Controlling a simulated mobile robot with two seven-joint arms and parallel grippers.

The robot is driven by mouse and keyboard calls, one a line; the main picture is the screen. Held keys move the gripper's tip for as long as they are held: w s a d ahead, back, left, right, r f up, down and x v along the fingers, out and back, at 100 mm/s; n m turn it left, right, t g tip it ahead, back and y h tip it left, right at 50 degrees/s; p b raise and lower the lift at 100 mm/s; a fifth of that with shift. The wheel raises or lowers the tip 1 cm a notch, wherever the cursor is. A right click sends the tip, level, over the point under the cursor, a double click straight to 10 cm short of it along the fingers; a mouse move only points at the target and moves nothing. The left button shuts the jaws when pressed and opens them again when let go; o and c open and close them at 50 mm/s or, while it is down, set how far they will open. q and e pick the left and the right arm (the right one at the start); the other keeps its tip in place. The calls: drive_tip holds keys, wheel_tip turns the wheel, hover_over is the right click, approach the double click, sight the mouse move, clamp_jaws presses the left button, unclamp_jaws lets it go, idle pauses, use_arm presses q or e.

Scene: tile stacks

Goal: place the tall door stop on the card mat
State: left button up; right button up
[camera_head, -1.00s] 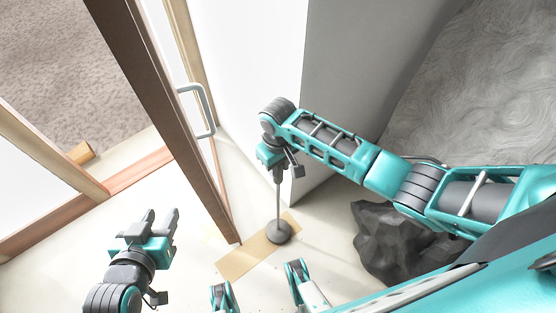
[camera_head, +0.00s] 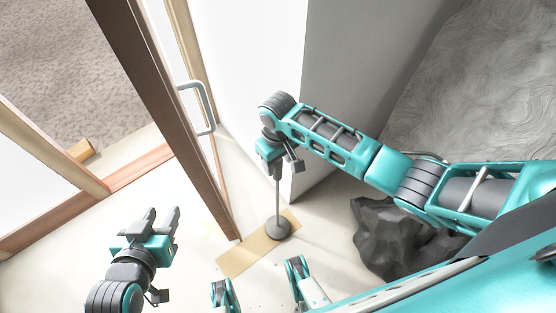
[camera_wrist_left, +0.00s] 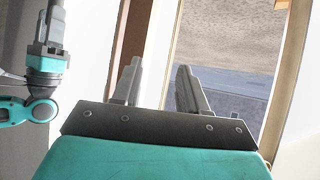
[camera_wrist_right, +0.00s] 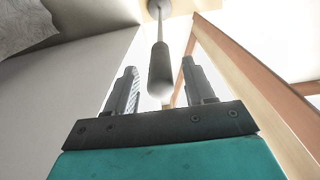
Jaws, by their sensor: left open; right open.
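The tall door stop (camera_head: 278,203) is a thin grey rod with a round dark base, standing upright. Its base appears to rest on the tan card mat (camera_head: 242,260), near the mat's far right end. My right gripper (camera_head: 277,173) is at the top of the rod, pointing down. In the right wrist view the door stop's thick grey handle (camera_wrist_right: 160,72) shows between and beyond my open fingers (camera_wrist_right: 162,88), with gaps at both sides. My left gripper (camera_head: 162,213) is open and empty, left of the mat; its fingers also show in the left wrist view (camera_wrist_left: 157,85).
A brown-framed door (camera_head: 165,105) with a grey handle (camera_head: 206,110) stands left of the door stop. A white wall block (camera_head: 265,70) is behind. A dark rock (camera_head: 385,240) lies right of the mat. Pale floor is clear between my left gripper and the mat.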

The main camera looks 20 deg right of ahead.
wheel_tip(320, 180, up, 10)
drive_tip(key=p, duration=0.3)
drive_tip(key=shift+r, duration=0.15)
drive_tip(key=shift+a+r, duration=0.1)
drive_tip(key=shift+r, duration=0.25)
drive_tip(key=s+a+f+t+y, duration=0.2)
drive_tip(key=s+f+t+y, duration=0.1)
drive_tip(key=s+f+t, duration=0.2)
use_arm(q)
drive_tip(key=shift+s+a+r, duration=0.3)
drive_tip(key=shift+a+r, duration=0.45)
drive_tip(key=shift+r, duration=0.1)
use_arm(e)
drive_tip(key=s+d+r+m+t, duration=0.1)
drive_tip(key=s+d+r+t, duration=0.2)
drive_tip(key=s+d+t, duration=0.2)
drive_tip(key=shift+s+d+r+t, duration=0.3)
drive_tip(key=shift+d+r+t, duration=0.1)
drive_tip(key=shift+d+t, duration=0.15)
